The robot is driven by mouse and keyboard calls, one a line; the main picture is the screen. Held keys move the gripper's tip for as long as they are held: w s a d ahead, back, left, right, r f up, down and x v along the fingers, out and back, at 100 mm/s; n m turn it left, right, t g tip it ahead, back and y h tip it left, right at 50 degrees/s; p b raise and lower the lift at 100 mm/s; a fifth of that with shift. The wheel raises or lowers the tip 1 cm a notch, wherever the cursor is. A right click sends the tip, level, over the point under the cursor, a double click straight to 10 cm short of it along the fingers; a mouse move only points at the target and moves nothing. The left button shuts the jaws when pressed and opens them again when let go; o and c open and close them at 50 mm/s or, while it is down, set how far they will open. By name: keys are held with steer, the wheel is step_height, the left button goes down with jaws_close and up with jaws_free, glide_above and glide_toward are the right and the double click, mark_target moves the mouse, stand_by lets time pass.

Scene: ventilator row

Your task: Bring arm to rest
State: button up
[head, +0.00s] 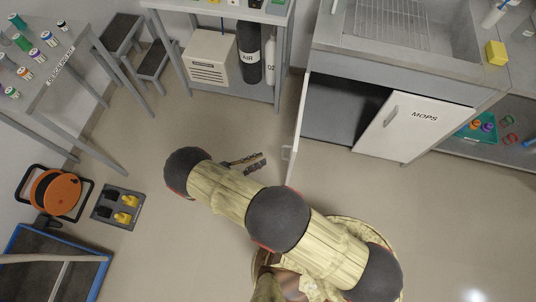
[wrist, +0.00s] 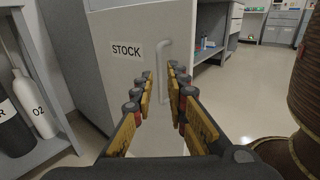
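My gripper (wrist: 160,92) is open and empty in the wrist view, its two yellow-padded fingers apart. Between and beyond the fingertips is a white cabinet door marked STOCK (wrist: 126,51) with a pale vertical handle (wrist: 164,70). I cannot tell the exact gap, but the fingers do not close on the handle. In the head view my arm stretches from lower right to upper left, and the gripper (head: 250,163) shows in part beside it, near an open door (head: 298,135) seen edge-on.
The sink cabinet has a dark open bay (head: 345,108) and a white door marked MOPS (head: 424,115). Gas cylinders (head: 249,52) stand on a shelf at the back. An orange cable reel (head: 56,192) and a grey tray (head: 118,207) lie on the floor at left. Floor (head: 470,215) at right is clear.

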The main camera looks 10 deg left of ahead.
steer(key=shift+s+a, duration=0.3)
steer(key=shift+a, duration=0.1)
stand_by(0.3)
